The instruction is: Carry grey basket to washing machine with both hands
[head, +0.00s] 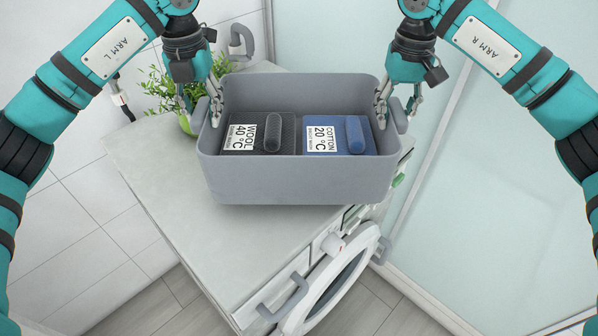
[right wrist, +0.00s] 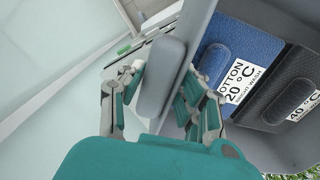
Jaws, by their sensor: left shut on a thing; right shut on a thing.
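The grey basket (head: 298,184) is in the middle of the head view, upright and level, over the washing machine's (head: 330,246) grey top. I cannot tell whether its base touches the top. Inside lie a dark grey wool box (head: 283,122) and a blue cotton box (head: 338,137), side by side. My left gripper (head: 201,114) is shut on the basket's left handle and my right gripper (head: 396,111) on its right handle. In the right wrist view, my right gripper (right wrist: 155,97) has fingers on both sides of the handle (right wrist: 162,72).
A potted plant (head: 161,89) stands on the top behind the basket's left side. A tiled wall (head: 70,190) is on the left; a pale glass panel (head: 510,180) is on the right. The top's left part is clear.

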